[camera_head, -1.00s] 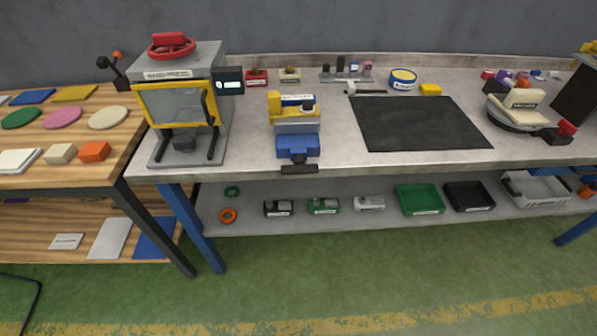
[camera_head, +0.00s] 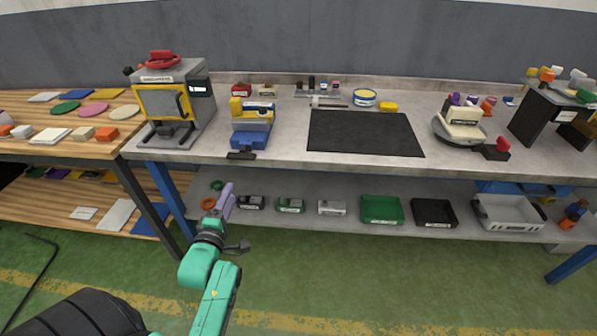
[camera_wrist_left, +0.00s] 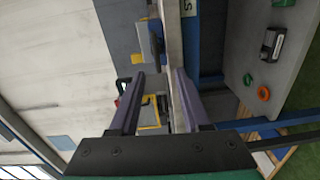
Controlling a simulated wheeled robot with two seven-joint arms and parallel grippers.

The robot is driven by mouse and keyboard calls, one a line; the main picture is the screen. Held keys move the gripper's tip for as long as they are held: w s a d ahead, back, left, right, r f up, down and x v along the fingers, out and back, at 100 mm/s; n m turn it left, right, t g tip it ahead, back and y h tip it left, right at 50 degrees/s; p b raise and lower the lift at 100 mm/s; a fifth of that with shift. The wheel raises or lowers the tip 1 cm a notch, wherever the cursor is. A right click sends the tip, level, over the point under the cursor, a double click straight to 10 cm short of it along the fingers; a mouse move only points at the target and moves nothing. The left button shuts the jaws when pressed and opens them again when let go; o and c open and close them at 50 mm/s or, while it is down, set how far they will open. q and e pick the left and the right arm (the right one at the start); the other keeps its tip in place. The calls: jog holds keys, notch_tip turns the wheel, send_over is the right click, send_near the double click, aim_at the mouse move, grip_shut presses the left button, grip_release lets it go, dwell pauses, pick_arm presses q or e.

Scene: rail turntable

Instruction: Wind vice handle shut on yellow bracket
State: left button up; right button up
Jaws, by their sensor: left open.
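The blue vice (camera_head: 250,135) stands at the front of the grey bench, left of the black mat. A yellow piece, apparently the bracket (camera_head: 236,107), stands upright at the left of its jaws. The vice's dark handle bar (camera_head: 241,156) is at its front, by the bench edge. My left gripper (camera_head: 227,192) is in front of the bench, below the handle and apart from it in the picture. In the left wrist view its two purple fingers (camera_wrist_left: 157,98) are spread and empty, with the bench edge beyond. My right gripper is out of view.
A grey press (camera_head: 175,100) with a yellow frame stands left of the vice. The black mat (camera_head: 363,133) lies clear to the right. The lower shelf holds several small parts, a green tray (camera_head: 382,209) and a black tray (camera_head: 434,212).

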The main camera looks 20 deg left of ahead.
pick_arm(q)
jog(key=r, duration=0.2)
send_near(240, 159)
jog(key=shift+n, duration=0.3)
jog(key=x, duration=0.9)
jog(key=shift+w, duration=0.15)
jog(key=shift+w+a, duration=0.15)
jog(key=shift+w, duration=0.1)
jog(key=shift+s, duration=0.1)
jog(key=shift+c, duration=1.2)
jog(key=c, duration=0.5)
grip_shut()
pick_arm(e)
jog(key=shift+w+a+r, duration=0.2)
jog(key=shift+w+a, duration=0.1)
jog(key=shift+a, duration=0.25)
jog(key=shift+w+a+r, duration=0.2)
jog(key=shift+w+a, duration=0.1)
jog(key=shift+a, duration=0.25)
